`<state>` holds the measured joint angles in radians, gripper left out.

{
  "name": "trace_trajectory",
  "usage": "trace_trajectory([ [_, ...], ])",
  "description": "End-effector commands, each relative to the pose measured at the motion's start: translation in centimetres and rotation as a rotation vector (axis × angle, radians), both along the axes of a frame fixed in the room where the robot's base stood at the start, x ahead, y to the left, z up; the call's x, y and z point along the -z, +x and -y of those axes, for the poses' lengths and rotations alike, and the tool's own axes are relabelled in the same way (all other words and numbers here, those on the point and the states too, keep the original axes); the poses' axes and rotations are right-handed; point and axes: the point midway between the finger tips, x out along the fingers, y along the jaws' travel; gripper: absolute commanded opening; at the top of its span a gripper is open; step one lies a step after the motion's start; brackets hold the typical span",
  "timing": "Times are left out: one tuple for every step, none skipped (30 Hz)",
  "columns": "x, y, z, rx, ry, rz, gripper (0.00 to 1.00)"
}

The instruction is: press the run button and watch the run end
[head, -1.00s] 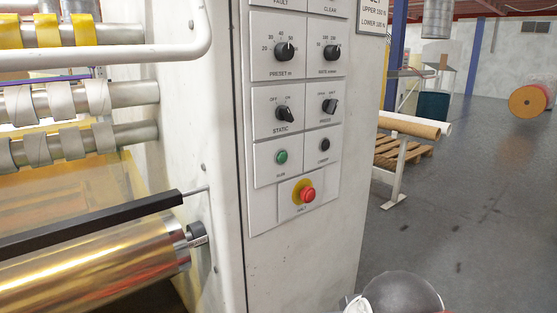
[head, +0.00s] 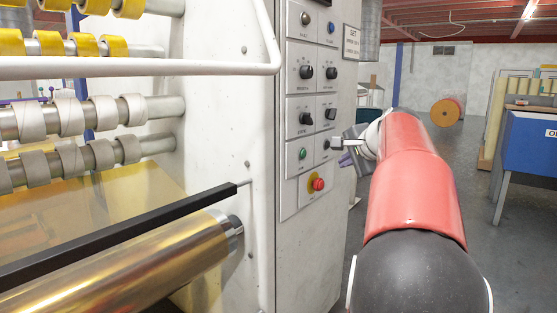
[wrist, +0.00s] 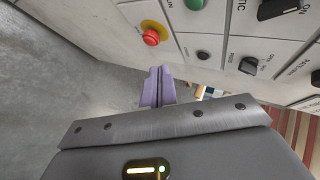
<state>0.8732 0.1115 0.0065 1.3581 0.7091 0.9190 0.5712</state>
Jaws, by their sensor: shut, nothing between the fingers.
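The green run button (head: 302,154) is on the panel on the machine's white cabinet, in the lower left of the button group. It also shows at the top edge of the wrist view (wrist: 194,4). My gripper (head: 344,161) is to the right of the panel in the head view, near the black button and the red stop button. In the wrist view its purple fingers (wrist: 158,75) are together and empty. They appear apart from the panel, and no button is being touched that I can see.
The red stop button (head: 318,184) on its yellow base is below the run button. A black button (head: 326,144) is right of it. Several knobs (head: 306,72) are above. At left are the gold roll (head: 120,265) and a white guard rail (head: 130,67). Open floor lies behind.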

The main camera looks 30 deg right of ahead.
Motion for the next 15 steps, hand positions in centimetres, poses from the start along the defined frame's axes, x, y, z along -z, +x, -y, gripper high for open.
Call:
trace_trajectory([
  [-0.06,-0.03,0.31,0.005,0.003,0.004,0.0],
  [-0.09,-0.03,0.37,0.007,0.004,0.005,0.0],
  [-0.09,-0.03,0.37,0.007,0.004,0.005,0.0],
  [-0.09,-0.02,0.35,0.007,0.004,0.005,0.0],
  [-0.1,-0.02,0.32,0.006,0.004,0.005,0.0],
  [-0.1,-0.02,0.3,0.005,0.003,0.004,0.0],
  [-0.1,-0.02,0.28,0.005,0.003,0.004,0.0],
  [-0.1,-0.02,0.27,0.005,0.003,0.004,0.0],
  [-0.1,-0.02,0.26,0.005,0.002,0.004,0.0],
  [-0.1,0.02,0.24,0.005,0.002,0.004,0.0],
  [-0.11,0.07,0.21,0.004,0.003,0.004,0.0],
  [-0.12,0.18,0.15,0.004,0.002,0.004,0.0],
  [-0.14,0.32,0.1,0.004,0.002,0.004,0.0],
  [-0.15,0.5,0.02,0.004,0.002,0.004,0.0],
  [-0.17,0.8,-0.1,0.002,0.002,0.002,0.0],
])
